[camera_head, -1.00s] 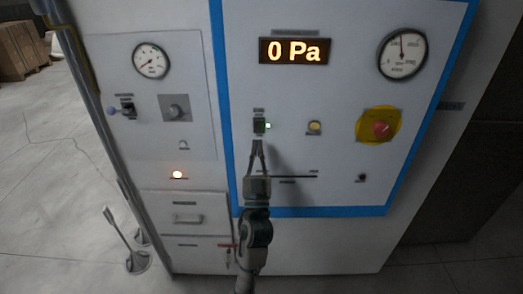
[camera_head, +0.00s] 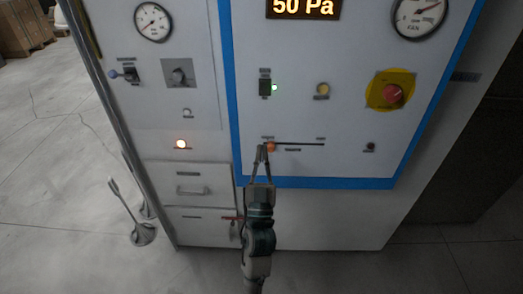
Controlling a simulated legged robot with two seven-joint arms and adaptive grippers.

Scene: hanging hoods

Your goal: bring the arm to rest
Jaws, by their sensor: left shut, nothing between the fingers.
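My left gripper (camera_head: 263,148) comes up from the bottom of the picture. It is shut and empty, with its fingertips in front of the lower panel. The display (camera_head: 303,7) reads 50 Pa and is cut by the top edge. My right gripper is not in view.
A red button on a yellow plate (camera_head: 379,103) sits to the right, and a yellowish round button (camera_head: 322,90) nearer the middle. Drawers (camera_head: 190,180) are at lower left. A metal stand (camera_head: 142,233) is on the floor at left. Open floor lies in front.

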